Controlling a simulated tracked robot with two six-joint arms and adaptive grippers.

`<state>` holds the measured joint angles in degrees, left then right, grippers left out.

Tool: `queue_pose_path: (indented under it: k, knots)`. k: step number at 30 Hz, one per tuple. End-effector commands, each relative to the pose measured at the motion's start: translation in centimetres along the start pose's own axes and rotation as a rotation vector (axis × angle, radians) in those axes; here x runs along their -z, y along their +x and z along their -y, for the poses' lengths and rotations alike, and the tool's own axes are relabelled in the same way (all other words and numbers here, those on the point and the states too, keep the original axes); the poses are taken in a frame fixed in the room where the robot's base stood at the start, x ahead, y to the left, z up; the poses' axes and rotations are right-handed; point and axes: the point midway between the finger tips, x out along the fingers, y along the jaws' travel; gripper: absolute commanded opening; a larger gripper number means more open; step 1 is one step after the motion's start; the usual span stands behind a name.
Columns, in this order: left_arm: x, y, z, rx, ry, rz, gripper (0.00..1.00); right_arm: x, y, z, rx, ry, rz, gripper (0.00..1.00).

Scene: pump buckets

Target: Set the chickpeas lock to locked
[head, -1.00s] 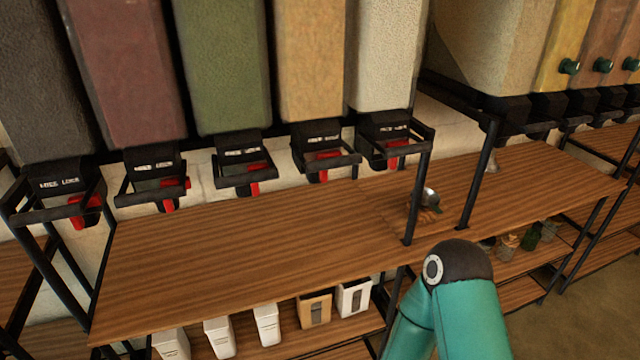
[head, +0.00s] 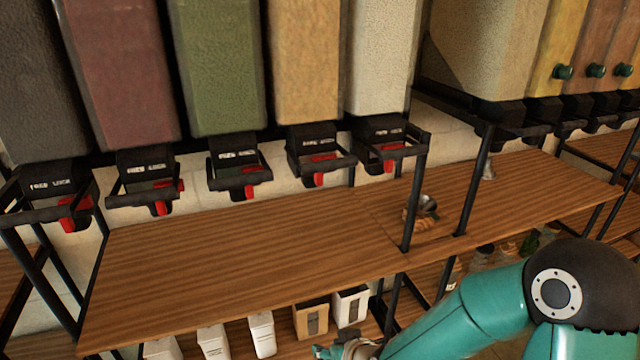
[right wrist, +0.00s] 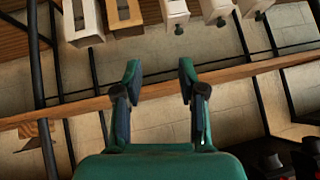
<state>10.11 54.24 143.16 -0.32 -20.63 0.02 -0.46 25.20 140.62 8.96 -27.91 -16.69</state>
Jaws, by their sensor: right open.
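Five bulk dispensers hang in a row in the head view: dark grey, maroon (head: 122,75), green (head: 218,65), tan (head: 305,60) and off-white (head: 380,55). Under each is a black outlet with a white-lettered label and a red lock lever, such as the tan one's lever (head: 319,180) and the off-white one's lever (head: 388,168). No product name is readable, so I cannot tell which is chickpeas or how its lock is set. My right gripper (right wrist: 160,72) is open and empty, low in front of the shelf, away from the levers. My left gripper is out of view.
White and tan bins (head: 311,318) stand on the lower shelf. Black frames surround the outlets.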

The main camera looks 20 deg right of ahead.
Motion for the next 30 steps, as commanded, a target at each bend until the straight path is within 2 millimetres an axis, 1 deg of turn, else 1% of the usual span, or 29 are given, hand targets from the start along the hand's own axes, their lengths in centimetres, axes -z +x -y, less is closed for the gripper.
queue_pose_path:
  k: [1,2,3,5,6,8,9,12,15,17,20,25,30]
  knots:
    - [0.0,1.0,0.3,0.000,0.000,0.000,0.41,4.3,-1.9,0.4,-0.009,-0.042,-0.136,0.41]
    - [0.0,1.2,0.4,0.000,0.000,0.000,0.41,6.6,-3.3,0.6,-0.017,-0.064,-0.205,0.41]
    - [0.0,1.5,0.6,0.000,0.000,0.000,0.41,9.3,-5.3,0.9,-0.027,-0.089,-0.294,0.41]
    - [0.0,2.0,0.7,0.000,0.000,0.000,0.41,12.9,-8.6,1.3,-0.043,-0.119,-0.419,0.41]
    - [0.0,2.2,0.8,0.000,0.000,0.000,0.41,14.8,-10.8,1.5,-0.055,-0.134,-0.495,0.41]
    - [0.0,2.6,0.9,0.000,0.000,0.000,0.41,17.2,-14.0,1.7,-0.070,-0.148,-0.593,0.41]
    - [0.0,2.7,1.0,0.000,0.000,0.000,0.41,18.4,-15.9,1.8,-0.079,-0.156,-0.649,0.41]
    - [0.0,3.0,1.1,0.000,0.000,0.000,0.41,20.3,-19.8,1.8,-0.099,-0.164,-0.754,0.41]
    - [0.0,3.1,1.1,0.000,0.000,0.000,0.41,21.3,-21.9,1.7,-0.112,-0.166,-0.809,0.41]
    - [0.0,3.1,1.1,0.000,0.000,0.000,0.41,21.7,-22.4,1.7,-0.115,-0.167,-0.824,0.41]
    - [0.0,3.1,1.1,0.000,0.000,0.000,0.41,22.4,-22.2,1.6,-0.118,-0.167,-0.829,0.41]
    - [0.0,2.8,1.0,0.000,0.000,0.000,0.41,24.2,-20.4,1.5,-0.119,-0.166,-0.826,0.41]
    - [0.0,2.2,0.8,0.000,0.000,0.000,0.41,26.9,-18.0,1.4,-0.118,-0.167,-0.825,0.41]
